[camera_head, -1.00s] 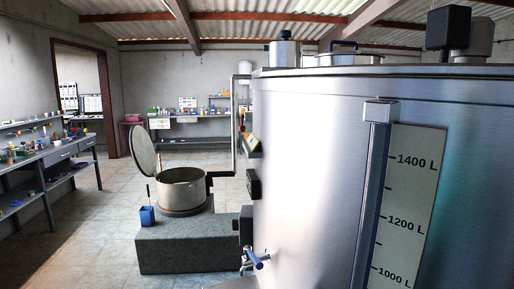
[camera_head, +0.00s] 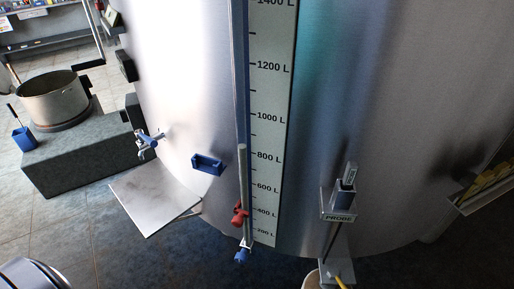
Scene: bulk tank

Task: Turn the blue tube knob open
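A blue knob (camera_head: 241,256) sits at the bottom end of a vertical grey tube (camera_head: 243,180) on the front of the large steel tank (camera_head: 350,90). A red fitting (camera_head: 240,214) is on the tube just above this knob. A second valve with a blue handle (camera_head: 149,139) sticks out of the tank wall further left. I cannot tell from this distance how far either one is turned. Neither of my grippers can be made out in this view.
A metal plate (camera_head: 155,196) juts out at the tank's lower left. A blue bracket (camera_head: 207,164) is on the wall. A probe holder (camera_head: 339,205) hangs to the right. A pot (camera_head: 53,100) stands on a stone block (camera_head: 75,155).

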